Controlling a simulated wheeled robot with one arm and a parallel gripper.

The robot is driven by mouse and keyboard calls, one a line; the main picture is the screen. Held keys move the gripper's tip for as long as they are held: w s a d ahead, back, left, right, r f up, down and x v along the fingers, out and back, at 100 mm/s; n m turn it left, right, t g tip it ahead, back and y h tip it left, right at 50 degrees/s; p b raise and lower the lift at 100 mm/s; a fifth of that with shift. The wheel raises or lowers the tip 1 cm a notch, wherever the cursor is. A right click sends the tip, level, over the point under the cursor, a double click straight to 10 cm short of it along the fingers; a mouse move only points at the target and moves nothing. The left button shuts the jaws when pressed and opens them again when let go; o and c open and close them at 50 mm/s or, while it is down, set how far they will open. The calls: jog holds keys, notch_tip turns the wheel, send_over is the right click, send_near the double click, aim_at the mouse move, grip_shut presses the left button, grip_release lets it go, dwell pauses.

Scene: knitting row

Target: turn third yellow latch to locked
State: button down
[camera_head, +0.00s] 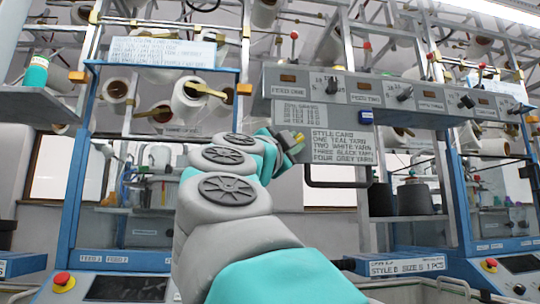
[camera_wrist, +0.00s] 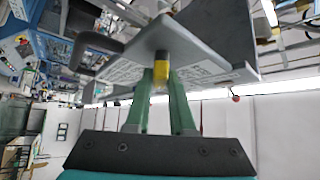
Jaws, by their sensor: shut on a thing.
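My gripper (camera_head: 285,141) reaches up to the grey control panel at centre. In the wrist view, its two green fingers (camera_wrist: 161,88) are shut on a yellow latch (camera_wrist: 160,66), which projects from the edge of a grey plate.
The grey panel (camera_head: 440,98) with black knobs is just above my gripper. Blue machine frames (camera_head: 72,200) stand on both sides. Yarn cones (camera_head: 187,100) hang behind.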

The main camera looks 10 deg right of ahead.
jog(key=shift+w+a+m+g, duration=0.15)
jog(key=shift+m+g, duration=0.25)
jog(key=shift+m, duration=0.3)
jog(key=shift+m+g, duration=0.8)
jog(key=shift+m, duration=0.1)
jog(key=c, duration=0.8)
grip_release()
jog(key=b+v, duration=0.1)
jog(key=v, duration=0.6)
jog(key=shift+s, duration=0.4)
jog(key=shift+o, duration=0.4)
jog(key=shift+a, duration=0.15)
